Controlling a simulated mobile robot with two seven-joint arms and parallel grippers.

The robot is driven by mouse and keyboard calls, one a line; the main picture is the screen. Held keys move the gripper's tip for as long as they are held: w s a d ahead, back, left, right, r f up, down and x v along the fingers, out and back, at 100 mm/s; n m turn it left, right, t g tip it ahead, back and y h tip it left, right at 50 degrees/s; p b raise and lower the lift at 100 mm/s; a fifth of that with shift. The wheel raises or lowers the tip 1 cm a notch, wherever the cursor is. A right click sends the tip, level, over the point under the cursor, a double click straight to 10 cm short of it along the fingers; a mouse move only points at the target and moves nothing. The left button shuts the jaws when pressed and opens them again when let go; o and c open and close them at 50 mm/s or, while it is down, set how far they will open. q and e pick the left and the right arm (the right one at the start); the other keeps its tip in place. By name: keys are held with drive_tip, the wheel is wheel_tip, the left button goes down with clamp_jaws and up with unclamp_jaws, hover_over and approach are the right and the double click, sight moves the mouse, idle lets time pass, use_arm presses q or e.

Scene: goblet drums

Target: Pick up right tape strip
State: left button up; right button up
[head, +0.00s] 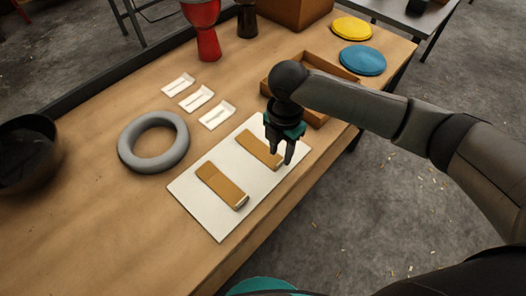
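Two brown tape strips lie on a white board on the wooden table. The right tape strip (257,147) lies toward the board's far right part, and the left tape strip (222,185) lies nearer and to the left. My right gripper (281,158) points down at the right end of the right strip, with its two fingers apart. Its fingers hide part of that end. I cannot tell whether they touch the strip. Nothing shows between the fingertips. My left gripper is out of view.
A grey ring (153,166) and several small white pieces (217,115) lie left of the white board (218,223). A wooden tray (318,119) sits behind my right gripper, partly hidden by my arm. A red goblet drum (207,40) stands at the back. A dark bowl-shaped thing (28,150) is far left.

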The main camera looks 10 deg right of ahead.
sight(281, 162)
wheel_tip(281, 162, down, 4)
drive_tip(key=shift+d+f+b, duration=0.1)
drive_tip(key=shift+b, duration=0.45)
drive_tip(key=shift+c, duration=0.2)
clamp_jaws()
